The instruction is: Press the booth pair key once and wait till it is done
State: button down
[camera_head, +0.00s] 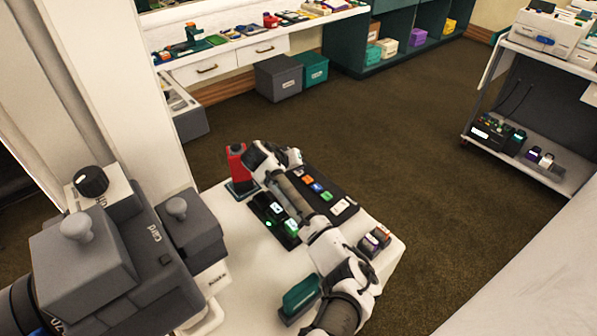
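A black key panel (341,207) with several coloured keys, orange, blue and green among them, lies on a small white table (236,250). Beside it, partly behind my arm, is a dark unit with lit green and white parts (276,208). No label is readable, so I cannot tell which key is the booth pair key. My arm reaches across the table from the bottom, over both units. Its white far end, with my gripper (262,162), is by the panel's far left corner. The fingers cannot be made out, nor whether they touch anything.
A red device (237,167) stands close left of my arm's far end. A green block (301,294) and small dark blocks (374,241) lie at the table's near side. Grey-black equipment (110,250) fills the left. A trolley (530,90) stands right; carpet between is clear.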

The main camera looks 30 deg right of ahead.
aim_at(296, 173)
jog(key=shift+f, duration=0.25)
jog(key=shift+r, duration=0.15)
dwell(0.3)
jog(key=shift+r+p, duration=0.5)
jog(key=shift+r, duration=0.15)
jog(key=shift+r, duration=0.1)
notch_tip(296, 173, up, 2)
jog(key=shift+r+p, duration=0.15)
jog(key=shift+p, duration=0.75)
jog(key=shift+r, duration=1.25)
